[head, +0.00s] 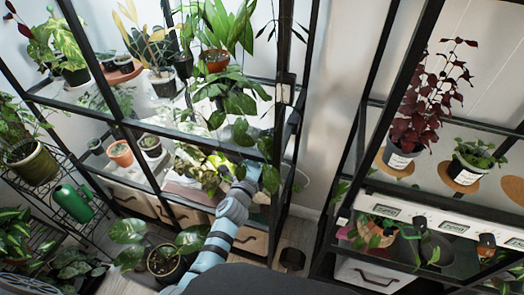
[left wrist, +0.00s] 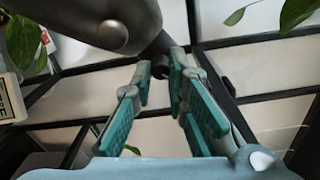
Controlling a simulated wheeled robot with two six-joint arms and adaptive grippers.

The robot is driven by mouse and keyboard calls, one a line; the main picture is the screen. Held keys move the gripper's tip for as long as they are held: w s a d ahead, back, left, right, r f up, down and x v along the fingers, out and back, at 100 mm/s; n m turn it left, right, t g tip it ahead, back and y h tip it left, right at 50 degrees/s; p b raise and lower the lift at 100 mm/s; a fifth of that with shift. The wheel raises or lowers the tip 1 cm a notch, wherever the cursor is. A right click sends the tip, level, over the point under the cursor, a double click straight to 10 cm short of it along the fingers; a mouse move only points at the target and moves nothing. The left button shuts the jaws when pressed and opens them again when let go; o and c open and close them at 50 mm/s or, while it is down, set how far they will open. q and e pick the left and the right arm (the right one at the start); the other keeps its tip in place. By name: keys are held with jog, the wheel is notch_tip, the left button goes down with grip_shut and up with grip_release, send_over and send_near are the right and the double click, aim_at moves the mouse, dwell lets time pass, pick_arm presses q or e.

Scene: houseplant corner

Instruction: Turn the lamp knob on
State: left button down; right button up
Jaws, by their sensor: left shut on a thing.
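The lamp knob (left wrist: 160,68) shows in the left wrist view as a small dark round piece at the end of a black stem. A large dark grey rounded body, which looks like part of the lamp (left wrist: 85,22), fills the top left of that view. My left gripper (left wrist: 162,72) has its teal fingertips on either side of the knob and is shut on it. In the head view my left gripper (head: 269,178) is at the right end of the glass shelf, partly behind leaves. The knob is hidden there. My right gripper is in neither view.
Black-framed shelves (head: 292,120) with several potted plants stand left and centre. A second rack at the right holds a dark red plant (head: 426,105). A green watering can (head: 75,203) is at the left. Leaves hang close around my left arm. A potted plant (head: 165,262) stands below it.

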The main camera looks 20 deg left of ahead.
pick_arm(q)
jog(key=shift+w+r, duration=0.1)
jog(key=shift+r, duration=0.05)
jog(key=c, duration=1.7)
grip_release()
jog(key=shift+o, duration=0.7)
jog(key=s+a+n+p, duration=0.1)
jog(key=s+n+p, duration=0.6)
jog(key=s+n, duration=0.9)
jog(key=s+a+f+n+g+p, duration=0.1)
jog(key=s+a+f+g, duration=0.1)
jog(key=f, duration=0.3)
jog(key=s+a+f+n+g+y+p, duration=0.1)
jog(key=s+f+g, duration=0.2)
jog(key=s+f, duration=0.1)
jog(key=s+a+f+n+g+p, duration=0.1)
jog(key=s+a+f+g, duration=0.1)
jog(key=f, duration=0.5)
jog(key=shift+s+a+g, duration=0.3)
jog(key=shift+s+a, duration=0.05)
jog(key=shift+s, duration=0.15)
